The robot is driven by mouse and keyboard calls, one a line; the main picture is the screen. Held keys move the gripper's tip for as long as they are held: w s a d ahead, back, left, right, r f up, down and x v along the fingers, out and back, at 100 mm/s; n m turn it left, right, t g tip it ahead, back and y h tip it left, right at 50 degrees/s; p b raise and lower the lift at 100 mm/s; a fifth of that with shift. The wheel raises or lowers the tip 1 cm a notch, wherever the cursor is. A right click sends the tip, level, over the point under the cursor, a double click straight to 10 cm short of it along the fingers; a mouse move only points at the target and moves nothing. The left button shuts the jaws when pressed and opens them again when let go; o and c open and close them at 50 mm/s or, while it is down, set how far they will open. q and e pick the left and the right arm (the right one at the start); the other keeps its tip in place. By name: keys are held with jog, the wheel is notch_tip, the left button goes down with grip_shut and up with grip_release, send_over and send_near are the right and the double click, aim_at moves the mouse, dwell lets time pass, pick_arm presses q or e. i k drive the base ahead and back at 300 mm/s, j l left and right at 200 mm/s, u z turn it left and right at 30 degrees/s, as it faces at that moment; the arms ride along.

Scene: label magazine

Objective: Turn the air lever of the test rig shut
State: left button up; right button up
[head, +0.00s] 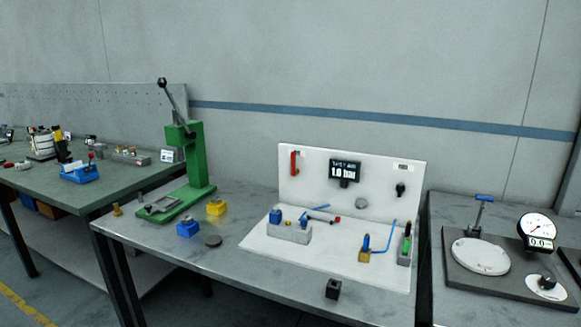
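The test rig (330,258) is a white base with an upright white back panel in the head view, right of centre on the grey bench. Its small dark display (344,169) reads about 1.0 bar. A red lever (294,163) stands upright at the panel's upper left. A black knob (400,189) is on the panel's right side. A thin blue bent rod or tube (386,236) rises at the base's right. No label shows which of these is the air lever. Neither of my grippers is in view, and nothing touches the rig.
A green lever press (196,160) stands left of the rig. Blue (188,229) and yellow (216,208) blocks and a dark disc (213,241) lie between. A dark block (333,289) sits at the front. A dial gauge (537,227) stands on the right bench.

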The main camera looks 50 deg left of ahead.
aim_at(295, 172)
jog(key=u, duration=1.6)
jog(key=i+j+z, duration=0.15)
jog(key=j+z, duration=0.15)
jog(key=z, duration=0.2)
jog(key=i+j+z, duration=0.1)
jog(key=j+z, duration=0.2)
jog(key=z, duration=0.15)
